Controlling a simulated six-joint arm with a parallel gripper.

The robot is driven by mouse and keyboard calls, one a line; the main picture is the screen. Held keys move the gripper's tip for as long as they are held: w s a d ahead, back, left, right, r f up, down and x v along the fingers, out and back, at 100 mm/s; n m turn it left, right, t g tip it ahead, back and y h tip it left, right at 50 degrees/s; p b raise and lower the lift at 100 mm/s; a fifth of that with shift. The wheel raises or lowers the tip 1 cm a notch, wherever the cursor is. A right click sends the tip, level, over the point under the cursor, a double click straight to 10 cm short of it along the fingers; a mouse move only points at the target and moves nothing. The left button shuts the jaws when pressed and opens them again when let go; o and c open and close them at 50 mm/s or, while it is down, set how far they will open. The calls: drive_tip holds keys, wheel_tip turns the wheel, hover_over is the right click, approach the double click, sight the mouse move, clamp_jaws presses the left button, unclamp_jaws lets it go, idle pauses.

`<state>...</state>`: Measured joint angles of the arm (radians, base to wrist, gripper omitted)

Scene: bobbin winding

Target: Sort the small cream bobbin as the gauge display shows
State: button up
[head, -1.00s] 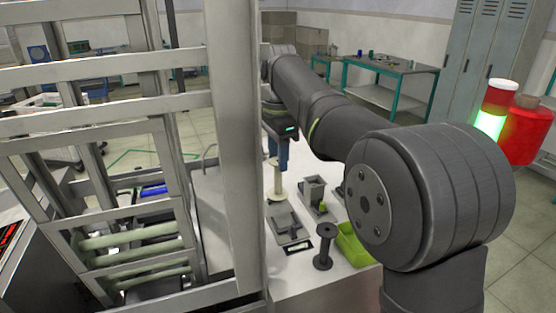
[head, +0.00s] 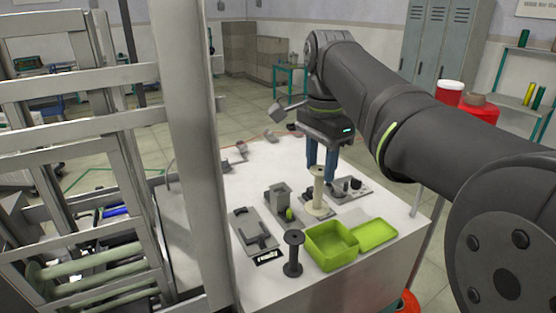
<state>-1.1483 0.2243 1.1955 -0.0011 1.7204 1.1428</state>
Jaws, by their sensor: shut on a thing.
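My gripper (head: 321,178) with blue fingers points down and is shut on the small cream bobbin (head: 318,193). The bobbin is upright, just right of the grey block with a green piece (head: 280,198). I cannot tell whether its lower flange touches the plate beneath. A small dark panel with a white marking (head: 269,257), perhaps the gauge display, lies in front of a flat grey fixture (head: 253,230); its reading is too small to make out.
An open lime-green box (head: 331,260) with its lid (head: 377,233) beside it stands at the table's front right. A dark bobbin (head: 292,254) stands left of it. A grey plate with dark parts (head: 350,189) lies behind. A metal frame (head: 190,150) blocks the left.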

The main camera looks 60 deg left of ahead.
drive_tip(key=w+d+f, duration=0.1)
drive_tip(key=d+f, duration=0.3)
drive_tip(key=shift+w+d+f, duration=0.15)
idle(0.4)
drive_tip(key=shift+f, duration=0.6)
idle(1.3)
drive_tip(key=shift+f, duration=2)
drive_tip(key=shift+f, duration=0.1)
drive_tip(key=o, duration=0.9)
